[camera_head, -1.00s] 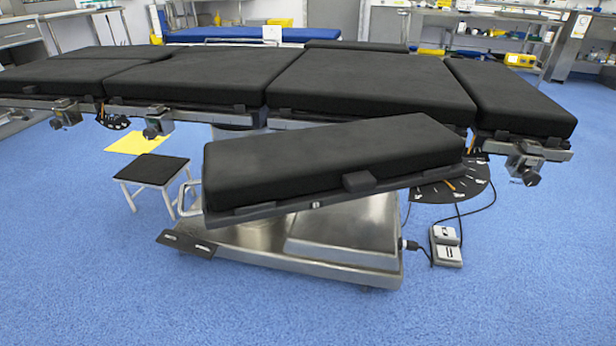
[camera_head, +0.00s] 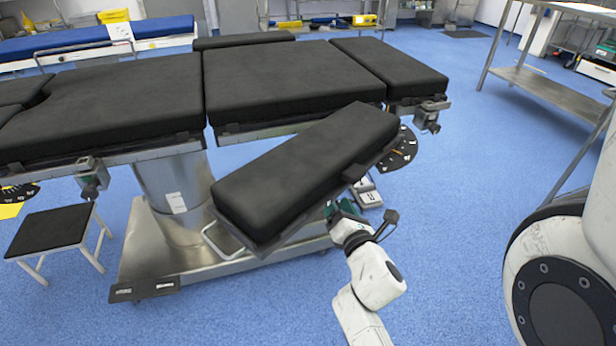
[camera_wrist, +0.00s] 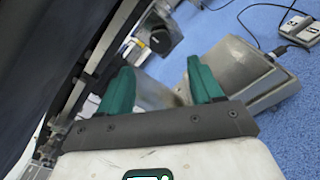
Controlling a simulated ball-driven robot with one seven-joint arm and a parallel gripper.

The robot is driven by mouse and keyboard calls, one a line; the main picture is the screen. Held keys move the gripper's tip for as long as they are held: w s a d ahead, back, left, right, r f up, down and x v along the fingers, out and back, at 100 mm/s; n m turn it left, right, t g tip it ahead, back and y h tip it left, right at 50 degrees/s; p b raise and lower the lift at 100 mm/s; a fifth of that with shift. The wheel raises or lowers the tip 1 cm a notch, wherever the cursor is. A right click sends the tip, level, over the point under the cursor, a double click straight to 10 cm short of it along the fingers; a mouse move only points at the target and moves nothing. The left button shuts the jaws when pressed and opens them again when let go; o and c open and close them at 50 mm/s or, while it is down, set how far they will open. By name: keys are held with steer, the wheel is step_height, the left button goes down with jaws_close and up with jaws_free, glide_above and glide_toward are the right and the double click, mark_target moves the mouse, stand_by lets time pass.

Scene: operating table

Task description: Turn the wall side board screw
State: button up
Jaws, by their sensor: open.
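The angled black side board (camera_head: 305,172) sticks out from the operating table (camera_head: 295,85) on its near side. My gripper (camera_head: 333,208) is beside the board's lower right edge. In the wrist view my gripper (camera_wrist: 158,78) has its two green fingers apart, with nothing between them. A dark knob-like part with a metal bracket (camera_wrist: 160,38) lies beyond the fingertips, close to the board's edge; I cannot tell for sure that it is the screw. Other dark clamp knobs hang on the table rail at right (camera_head: 428,115) and left (camera_head: 92,178).
The metal table base (camera_head: 165,250) and column stand below the board. A grey foot pedal (camera_head: 368,192) with a cable lies on the floor behind my gripper. A black-topped stool (camera_head: 50,228) is at left.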

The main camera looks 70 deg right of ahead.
steer(key=x, duration=0.9)
steer(key=shift+w+d, duration=0.2)
steer(key=shift+d, duration=0.15)
steer(key=c, duration=1.1)
